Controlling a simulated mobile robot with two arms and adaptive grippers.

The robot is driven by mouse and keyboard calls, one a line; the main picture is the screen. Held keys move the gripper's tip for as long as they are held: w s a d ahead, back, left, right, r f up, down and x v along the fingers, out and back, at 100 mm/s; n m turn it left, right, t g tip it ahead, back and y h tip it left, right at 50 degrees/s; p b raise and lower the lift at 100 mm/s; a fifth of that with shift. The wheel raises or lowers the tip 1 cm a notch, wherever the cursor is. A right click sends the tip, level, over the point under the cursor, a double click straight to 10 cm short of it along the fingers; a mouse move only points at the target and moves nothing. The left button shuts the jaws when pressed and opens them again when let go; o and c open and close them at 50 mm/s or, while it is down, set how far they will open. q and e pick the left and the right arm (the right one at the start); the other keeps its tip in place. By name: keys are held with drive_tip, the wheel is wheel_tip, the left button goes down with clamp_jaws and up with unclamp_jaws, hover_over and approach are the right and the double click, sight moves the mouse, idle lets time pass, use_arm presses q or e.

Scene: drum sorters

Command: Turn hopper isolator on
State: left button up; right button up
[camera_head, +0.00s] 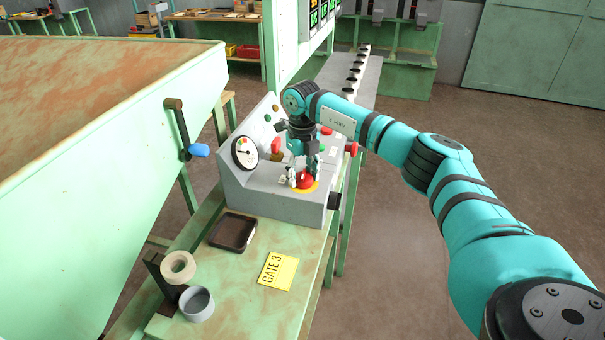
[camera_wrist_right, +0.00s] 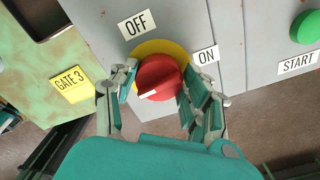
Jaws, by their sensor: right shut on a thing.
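The white pointer mark on the knob faces the lower left, toward neither label. My right gripper (camera_head: 304,174) reaches down to the knob, with one finger on each side, shut on it. It also shows in the right wrist view (camera_wrist_right: 156,85). My left gripper is not in view.
A green START button (camera_wrist_right: 306,27) is beside the knob. The box also carries a gauge (camera_head: 245,153) and red buttons. A black tray (camera_head: 233,232), a yellow GATE 3 card (camera_head: 278,270), a tape roll (camera_head: 178,267) and a grey cup (camera_head: 196,304) are on the green bench. A large hopper (camera_head: 110,200) stands left.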

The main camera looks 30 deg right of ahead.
sight(303, 173)
drive_tip(key=shift+w+r, duration=0.1)
drive_tip(key=shift+r, duration=0.05)
drive_tip(key=o, duration=1.2)
drive_tip(key=shift+c, duration=0.2)
wheel_tip(303, 173, up, 12)
